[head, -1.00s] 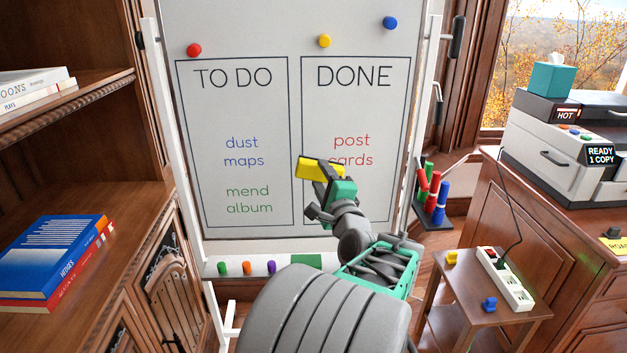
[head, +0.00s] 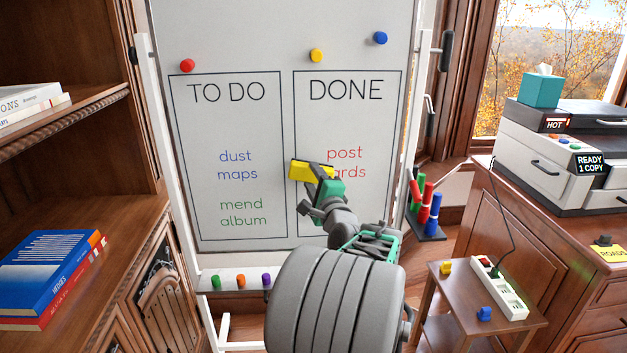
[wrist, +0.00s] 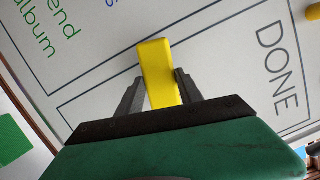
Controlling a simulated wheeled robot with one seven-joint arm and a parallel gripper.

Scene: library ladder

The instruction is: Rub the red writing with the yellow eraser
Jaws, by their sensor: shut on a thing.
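The yellow eraser (head: 311,171) is held in my gripper (head: 323,178), which is shut on it. In the wrist view the eraser (wrist: 158,72) stands between the two dark fingers of my gripper (wrist: 160,92). The red writing (head: 345,153), "post cards", is in the DONE box of the whiteboard (head: 210,130). The eraser is at the left side of this box, just left of and level with the lower word. My gripper covers the start of "cards". I cannot tell whether the eraser touches the board.
Blue writing (head: 237,165) and green writing (head: 242,212) are in the TO DO box. Red (head: 187,65), yellow (head: 316,55) and blue (head: 380,38) magnets sit above. A marker rack (head: 428,215) stands right of the board. A small table (head: 460,305) is at lower right.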

